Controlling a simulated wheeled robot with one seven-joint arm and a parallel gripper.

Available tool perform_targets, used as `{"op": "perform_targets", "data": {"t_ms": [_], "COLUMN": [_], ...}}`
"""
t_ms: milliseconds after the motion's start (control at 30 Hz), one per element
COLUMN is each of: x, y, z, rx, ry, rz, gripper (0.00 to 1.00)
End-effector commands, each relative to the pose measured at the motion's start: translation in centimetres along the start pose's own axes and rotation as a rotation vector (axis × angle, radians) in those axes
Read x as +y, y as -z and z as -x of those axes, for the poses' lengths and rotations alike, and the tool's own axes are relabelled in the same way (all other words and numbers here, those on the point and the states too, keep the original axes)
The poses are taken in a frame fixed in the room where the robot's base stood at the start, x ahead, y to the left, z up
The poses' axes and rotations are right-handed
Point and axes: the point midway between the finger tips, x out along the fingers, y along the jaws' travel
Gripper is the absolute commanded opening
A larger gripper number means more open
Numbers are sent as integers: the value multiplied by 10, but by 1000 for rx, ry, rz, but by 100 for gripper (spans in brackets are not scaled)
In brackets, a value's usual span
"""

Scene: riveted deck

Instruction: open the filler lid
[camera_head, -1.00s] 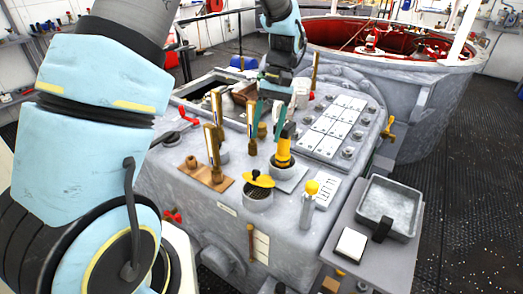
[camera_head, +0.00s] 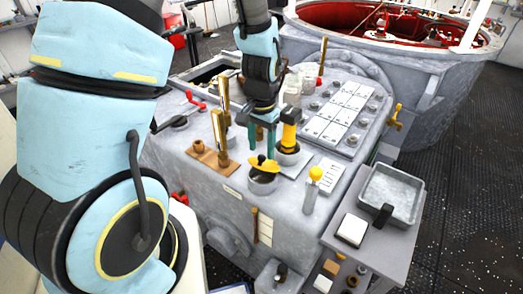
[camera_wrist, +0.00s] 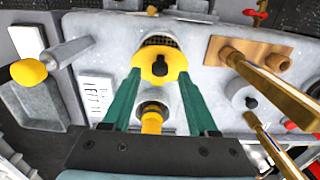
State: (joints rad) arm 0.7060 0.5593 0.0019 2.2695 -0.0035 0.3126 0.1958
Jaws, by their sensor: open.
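The filler lid (camera_head: 266,163) is a yellow disc with a black knob, on a short grey round filler neck (camera_head: 262,184) at the front of the grey machine top. In the wrist view the lid (camera_wrist: 152,74) is centred, with a dark mesh-like band of the neck beyond it. My gripper (camera_head: 262,148) points down over the lid. Its two teal fingers are apart, one on each side of the lid in the wrist view (camera_wrist: 160,72), with nothing held. Whether the fingertips touch the lid I cannot tell.
Brass posts (camera_head: 219,130) rise from a brown plate on the left. A yellow-knobbed lever (camera_head: 313,186) stands to the right. A grey tray (camera_head: 393,193) lies farther right.

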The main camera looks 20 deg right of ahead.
Motion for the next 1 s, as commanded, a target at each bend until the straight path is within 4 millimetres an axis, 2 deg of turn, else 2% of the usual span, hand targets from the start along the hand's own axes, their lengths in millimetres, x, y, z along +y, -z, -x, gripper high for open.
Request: {"op": "perform_targets", "data": {"t_ms": [100, 233, 567, 1000], "x": [0, 0, 0, 0], "y": [0, 0, 0, 0], "z": [-14, -23, -26, -26], "rx": [-3, -1, 0, 0], "ry": [-1, 0, 0, 0], "rz": [0, 0, 0, 1], "gripper": [59, 59, 59, 12]}}
